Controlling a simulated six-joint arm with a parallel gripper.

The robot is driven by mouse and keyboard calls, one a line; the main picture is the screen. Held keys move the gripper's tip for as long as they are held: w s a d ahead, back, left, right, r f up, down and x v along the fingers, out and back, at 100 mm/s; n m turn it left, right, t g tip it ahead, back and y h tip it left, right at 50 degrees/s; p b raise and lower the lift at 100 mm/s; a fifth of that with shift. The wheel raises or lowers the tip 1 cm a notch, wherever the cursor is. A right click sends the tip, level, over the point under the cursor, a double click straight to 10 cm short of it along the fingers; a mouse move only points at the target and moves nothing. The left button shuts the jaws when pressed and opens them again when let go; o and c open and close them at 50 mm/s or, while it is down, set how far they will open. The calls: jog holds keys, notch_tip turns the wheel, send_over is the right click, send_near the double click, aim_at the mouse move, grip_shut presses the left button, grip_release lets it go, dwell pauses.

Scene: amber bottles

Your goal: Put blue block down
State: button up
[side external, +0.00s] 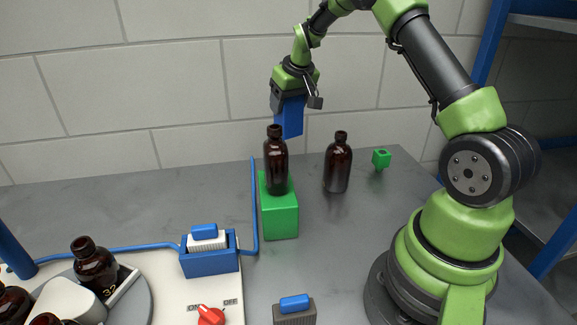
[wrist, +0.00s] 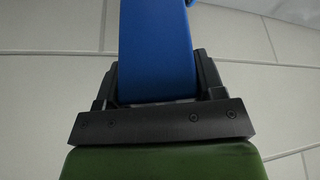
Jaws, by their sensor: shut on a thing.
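The blue block (side external: 290,117) is held in my gripper (side external: 293,102), raised above the table in front of the wall. My gripper is shut on it. The block hangs down from the jaws, just above and to the right of the cap of a bottle in the side view. In the wrist view the blue block (wrist: 156,50) sits between the black jaws (wrist: 157,85) and fills the upper middle. Its far end is cut off by the top edge of that view.
A brown bottle (side external: 276,165) stands at the green block (side external: 280,214). A blue box (side external: 210,262) and white board (side external: 150,300) lie front left. The grey table (side external: 110,205) is clear at back left.

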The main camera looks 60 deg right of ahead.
aim_at(294, 121)
notch_tip(294, 121, down, 10)
jog(key=shift+f, duration=0.1)
dwell(0.4)
jog(key=o, duration=1.1)
jog(key=shift+f, duration=0.15)
jog(key=shift+c, duration=0.2)
jog(key=v, duration=1.2)
jog(key=s+a+r+t, duration=0.1)
jog(key=s+a+r, duration=0.2)
jog(key=a+r, duration=0.45)
jog(key=s+a+r+t+y, duration=0.1)
jog(key=s+a+r+y, duration=0.1)
jog(key=s+a, duration=0.5)
jog(key=s+a+r+t+y, duration=0.1)
jog(key=s+a+r, duration=0.3)
jog(key=s+a, duration=0.3)
jog(key=s, duration=0.4)
jog(key=shift+a+n+y, duration=0.3)
jog(key=shift+a+y, duration=0.1)
